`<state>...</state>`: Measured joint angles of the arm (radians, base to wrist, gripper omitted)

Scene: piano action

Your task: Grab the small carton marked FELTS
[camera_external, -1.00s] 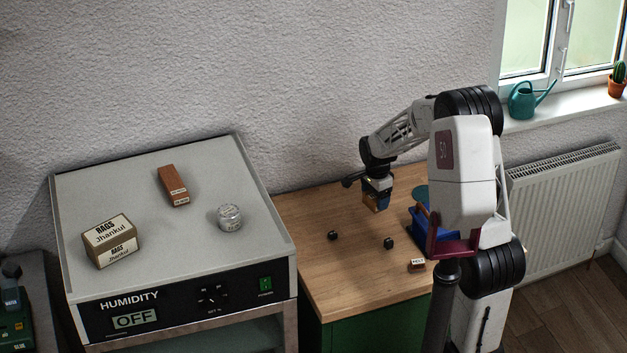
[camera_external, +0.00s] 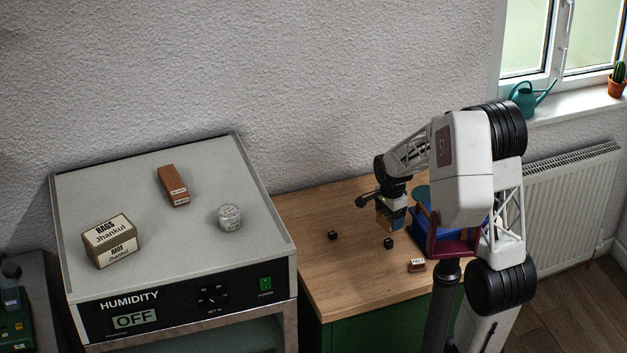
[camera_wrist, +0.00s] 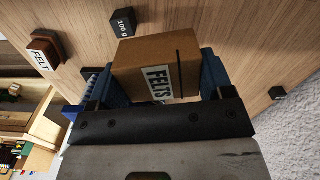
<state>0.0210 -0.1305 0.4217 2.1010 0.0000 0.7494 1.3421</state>
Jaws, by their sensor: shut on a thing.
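The small brown carton marked FELTS (camera_wrist: 157,68) sits between the two blue fingers of my gripper (camera_wrist: 160,80) in the wrist view. Its label faces the wrist camera. The gripper is shut on it.
The wooden bench (camera_external: 315,268) holds two small dark cubes (camera_external: 333,235), a small FELT block (camera_external: 417,265) and a blue container (camera_external: 440,235). The humidity cabinet (camera_external: 110,190) at left carries a RAGS box (camera_external: 112,241), a reddish block (camera_external: 173,185) and a jar (camera_external: 230,217).

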